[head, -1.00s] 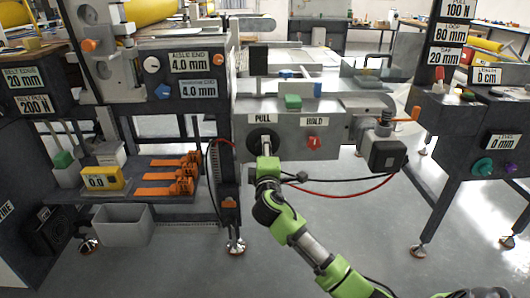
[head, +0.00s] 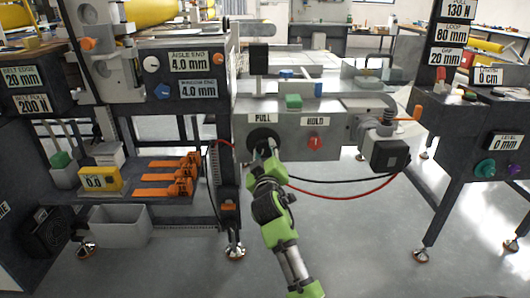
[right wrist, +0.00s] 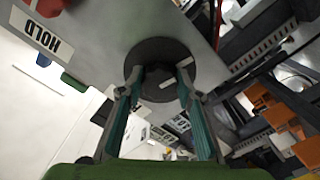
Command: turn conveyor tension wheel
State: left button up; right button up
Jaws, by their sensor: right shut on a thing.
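The black round wheel (head: 258,133) sits on the grey conveyor front panel, below the PULL label (head: 262,118). It also shows in the right wrist view (right wrist: 150,48). My right gripper (head: 266,152) reaches it from below. In the wrist view its two fingers (right wrist: 163,78) are closed on the wheel's raised hub, one on each side. The fingers and wrist hide the lower part of the wheel in the head view. The PULL display (head: 454,10) at the top right appears to read 130. My left gripper does not show.
A red HOLD knob (head: 313,142) and a green block (head: 293,102) are right of the wheel. A grey motor (head: 390,155) with red and black cables hangs further right. Orange clamps (head: 178,180) lie on a shelf at left. The floor in front is clear.

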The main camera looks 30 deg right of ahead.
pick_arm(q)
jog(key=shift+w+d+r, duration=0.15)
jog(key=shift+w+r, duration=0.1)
pick_arm(e)
jog(key=shift+f+m, duration=0.25)
jog(key=shift+m, duration=0.25)
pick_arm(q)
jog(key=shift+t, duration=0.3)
pick_arm(e)
jog(key=o, duration=1.1)
jog(key=shift+r, duration=0.1)
jog(key=v, duration=1.2)
jog(key=shift+s, duration=0.15)
